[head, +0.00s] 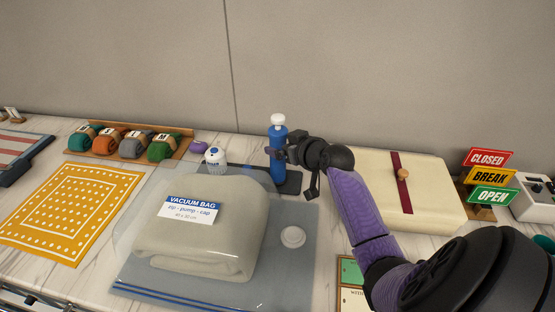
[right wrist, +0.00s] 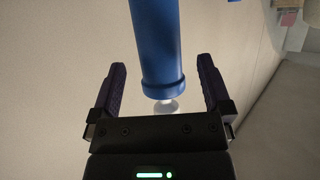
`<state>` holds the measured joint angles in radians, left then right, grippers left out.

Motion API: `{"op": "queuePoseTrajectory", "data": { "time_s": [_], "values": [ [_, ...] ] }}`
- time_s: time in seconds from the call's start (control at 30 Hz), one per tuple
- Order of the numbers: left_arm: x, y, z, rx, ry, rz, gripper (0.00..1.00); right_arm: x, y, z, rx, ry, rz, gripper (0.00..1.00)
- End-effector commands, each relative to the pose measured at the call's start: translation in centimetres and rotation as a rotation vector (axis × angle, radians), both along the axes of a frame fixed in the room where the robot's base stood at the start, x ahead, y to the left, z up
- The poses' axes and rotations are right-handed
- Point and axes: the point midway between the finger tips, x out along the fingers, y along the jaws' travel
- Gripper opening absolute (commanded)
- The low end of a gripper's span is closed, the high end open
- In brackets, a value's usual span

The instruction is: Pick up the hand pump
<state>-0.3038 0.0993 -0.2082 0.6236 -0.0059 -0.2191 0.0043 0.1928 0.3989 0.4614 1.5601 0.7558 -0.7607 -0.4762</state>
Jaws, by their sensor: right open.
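The hand pump (head: 278,143) is a blue upright cylinder with a white knob on top. It stands at the back of the table, behind the vacuum bag. My right gripper (head: 284,153) is at the pump's upper body in the head view. In the right wrist view the blue pump (right wrist: 157,50) lies between the two spread fingers of the right gripper (right wrist: 161,85), with a visible gap on each side. The pump's white knob shows near the palm. The vacuum bag (head: 292,270), with a folded cream item inside and a white round cap, lies in front. My left gripper is not seen.
A dark tray (head: 290,186) is at the pump's foot. A white jar (head: 215,158) stands to its left, near a wooden rack (head: 185,133) of rolled cloths. A yellow dotted cloth (head: 70,210) lies left.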

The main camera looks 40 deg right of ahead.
Motion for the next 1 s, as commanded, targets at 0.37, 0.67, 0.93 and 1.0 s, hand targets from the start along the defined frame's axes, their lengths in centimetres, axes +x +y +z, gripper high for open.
{"op": "queuePoseTrajectory", "data": {
  "time_s": [0.37, 0.67, 0.93, 1.0],
  "values": [
    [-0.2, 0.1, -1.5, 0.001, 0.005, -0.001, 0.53, 2.9, -0.3, -1.6, 0.0, 0.0, -0.001, 1.0],
    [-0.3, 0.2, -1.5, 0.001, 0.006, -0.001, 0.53, 2.9, -0.3, -1.6, 0.0, 0.0, -0.001, 0.45],
    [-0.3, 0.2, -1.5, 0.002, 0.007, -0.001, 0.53, 2.9, -0.4, -1.6, 0.0, 0.0, -0.001, 0.0],
    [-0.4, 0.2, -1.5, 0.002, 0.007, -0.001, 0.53, 2.9, -0.4, -1.6, 0.0, 0.0, -0.001, 0.0]
  ]
}}
